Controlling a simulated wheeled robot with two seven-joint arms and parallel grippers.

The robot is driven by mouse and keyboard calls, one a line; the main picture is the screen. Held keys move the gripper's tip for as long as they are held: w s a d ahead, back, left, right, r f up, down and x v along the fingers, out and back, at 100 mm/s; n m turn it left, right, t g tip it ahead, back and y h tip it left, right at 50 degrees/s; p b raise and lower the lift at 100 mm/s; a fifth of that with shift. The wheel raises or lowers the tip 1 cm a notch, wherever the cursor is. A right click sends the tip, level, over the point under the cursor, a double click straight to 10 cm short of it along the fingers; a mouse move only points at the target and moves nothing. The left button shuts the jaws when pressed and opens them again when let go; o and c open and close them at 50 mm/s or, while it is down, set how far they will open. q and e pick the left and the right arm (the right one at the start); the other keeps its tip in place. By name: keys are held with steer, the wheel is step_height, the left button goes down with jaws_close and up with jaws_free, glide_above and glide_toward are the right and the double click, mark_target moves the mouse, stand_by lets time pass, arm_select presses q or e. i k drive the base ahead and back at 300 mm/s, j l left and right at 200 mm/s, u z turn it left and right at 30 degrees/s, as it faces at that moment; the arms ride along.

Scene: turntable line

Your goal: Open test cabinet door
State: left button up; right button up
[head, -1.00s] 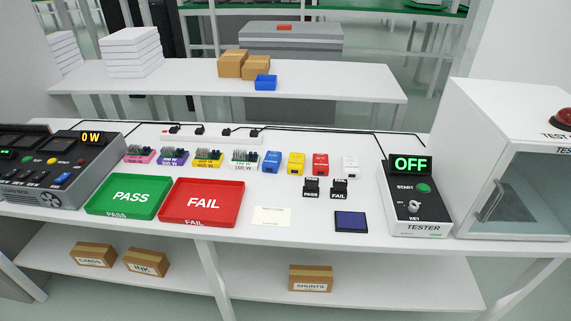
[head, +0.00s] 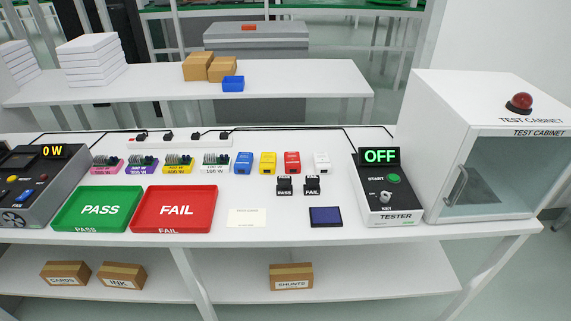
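The test cabinet (head: 440,115) is a white box at the right end of the workbench, with a red dome light (head: 520,102) on top. Its glass-fronted door (head: 500,180) faces me and looks shut. The door's grey bar handle (head: 457,190) stands upright on the door's left side. The inside looks empty through the glass. Neither of my grippers shows in the head view.
The tester box (head: 388,190) reading OFF stands just left of the cabinet. A green PASS tray (head: 70,222), a red FAIL tray (head: 148,223), and a dark blue pad (head: 325,216) lie along the bench (head: 275,232). Floor shows right of the bench.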

mark_target(473, 131)
steer(key=z, duration=1.45)
